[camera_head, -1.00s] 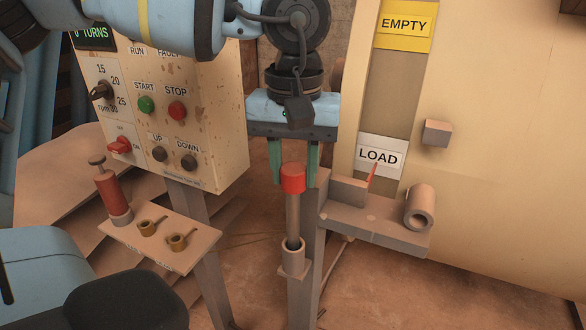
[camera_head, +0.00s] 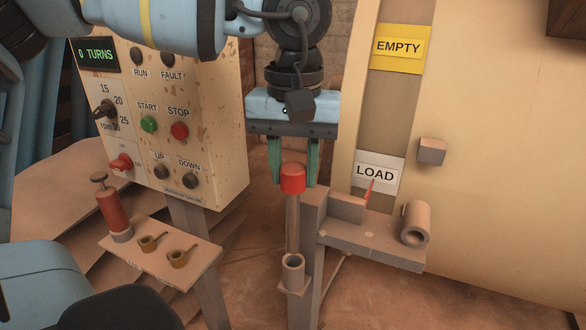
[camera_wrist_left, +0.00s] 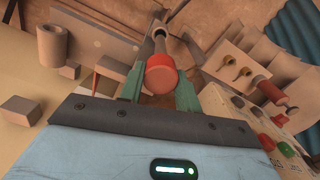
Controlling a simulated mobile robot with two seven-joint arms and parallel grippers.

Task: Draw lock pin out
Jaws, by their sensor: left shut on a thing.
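The lock pin has a red knob (camera_head: 292,178) and a grey shaft (camera_head: 292,222) hanging upright below it. My left gripper (camera_head: 292,168) is shut on the red knob, with its green fingers on either side. The pin's socket (camera_head: 293,273) is a short grey tube on the post. Its open mouth shows, and the shaft's lower end is at or just behind the rim; I cannot tell if it is fully clear. In the left wrist view the red knob (camera_wrist_left: 161,74) sits between the green fingers. My right gripper is not in view.
A control panel (camera_head: 215,130) with buttons stands left of the gripper. A small shelf (camera_head: 200,257) holds a red-handled tool (camera_head: 112,212) and two brass pieces. Right of the post, a bracket (camera_head: 370,247) carries a red pointer by the LOAD label (camera_head: 376,175).

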